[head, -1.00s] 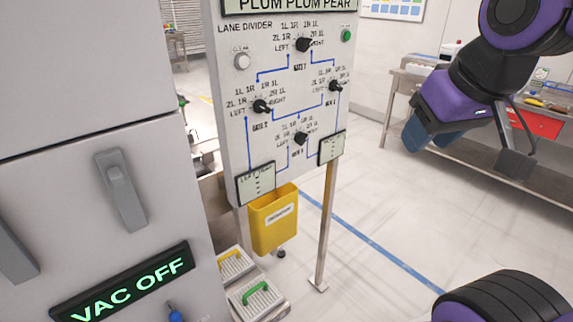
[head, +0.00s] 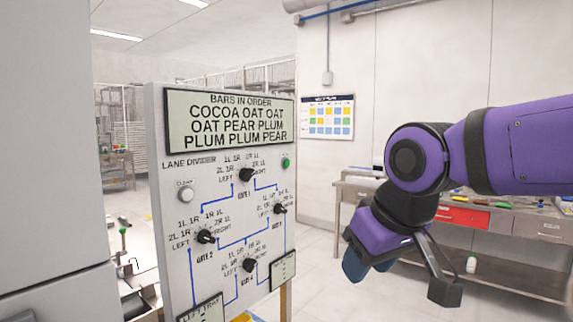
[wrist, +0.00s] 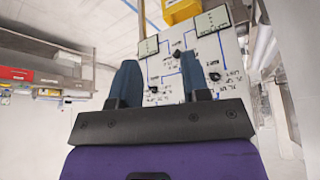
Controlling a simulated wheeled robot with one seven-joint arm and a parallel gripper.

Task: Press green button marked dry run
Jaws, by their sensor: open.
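The lane divider panel (head: 160,215) stands upright left of centre in the head view. A small green button (head: 285,162) sits at its upper right, below the display (head: 228,122); its label is too small to read. A white button (head: 185,194) marked like "clear" is at the panel's left. My gripper (head: 400,280) is right of the panel, apart from it, and holds nothing. In the wrist view my gripper's two blue fingers (wrist: 158,85) are spread, with the panel (wrist: 222,48) beyond them. I cannot make out the green button in the wrist view.
Several black knobs (head: 246,174) joined by blue lines cover the panel. A grey cabinet (head: 50,150) fills the left edge. A workbench (head: 520,285) with items on it runs behind my arm at the right. A colour chart (head: 328,118) hangs on the back wall.

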